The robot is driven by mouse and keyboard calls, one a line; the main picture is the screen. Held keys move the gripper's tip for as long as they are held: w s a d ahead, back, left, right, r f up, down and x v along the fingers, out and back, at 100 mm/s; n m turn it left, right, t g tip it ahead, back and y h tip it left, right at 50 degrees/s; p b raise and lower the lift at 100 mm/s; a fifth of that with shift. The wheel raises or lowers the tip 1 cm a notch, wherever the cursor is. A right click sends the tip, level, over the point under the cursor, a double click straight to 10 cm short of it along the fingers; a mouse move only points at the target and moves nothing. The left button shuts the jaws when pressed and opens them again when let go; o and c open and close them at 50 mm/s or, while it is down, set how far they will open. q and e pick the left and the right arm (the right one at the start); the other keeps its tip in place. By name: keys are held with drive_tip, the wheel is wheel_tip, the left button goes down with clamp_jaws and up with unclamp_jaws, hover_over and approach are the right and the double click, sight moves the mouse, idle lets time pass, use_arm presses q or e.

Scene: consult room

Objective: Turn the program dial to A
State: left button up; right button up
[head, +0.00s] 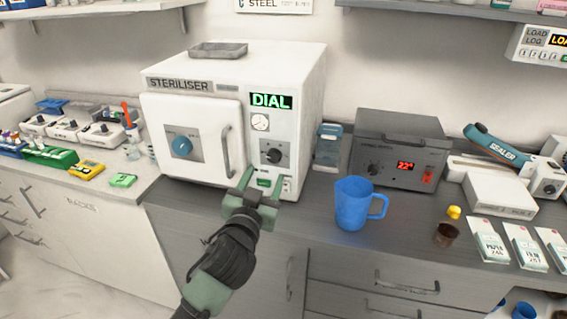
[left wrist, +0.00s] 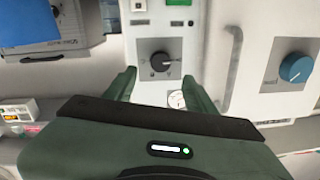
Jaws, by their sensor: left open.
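The program dial is a dark round knob (head: 273,156) on the front panel of the white steriliser (head: 185,113), to the right of its door. Its pointer setting and surrounding marks are too small to read. My left gripper (head: 262,184) is open and empty in front of the panel, just below the dial in the head view. In the left wrist view, which looks upside down, the dial (left wrist: 160,61) shows between and beyond the two spread fingers (left wrist: 160,82), with no visible contact. The green display (head: 271,102) above reads DIAL. My right gripper is out of view.
The door handle (head: 227,152) and blue door knob (head: 182,146) are left of the dial. A blue jug (head: 352,203) and a dark grey heater box (head: 399,146) stand to the right. A grey tray (head: 218,50) lies on the steriliser. Counter in front is mostly clear.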

sight(273, 158)
use_arm(q)
drive_tip(key=p+x, duration=0.1)
drive_tip(key=x, duration=0.6)
drive_tip(key=shift+w+d, duration=0.1)
drive_tip(key=shift+w, duration=0.2)
drive_tip(key=shift+c, duration=0.3)
clamp_jaws()
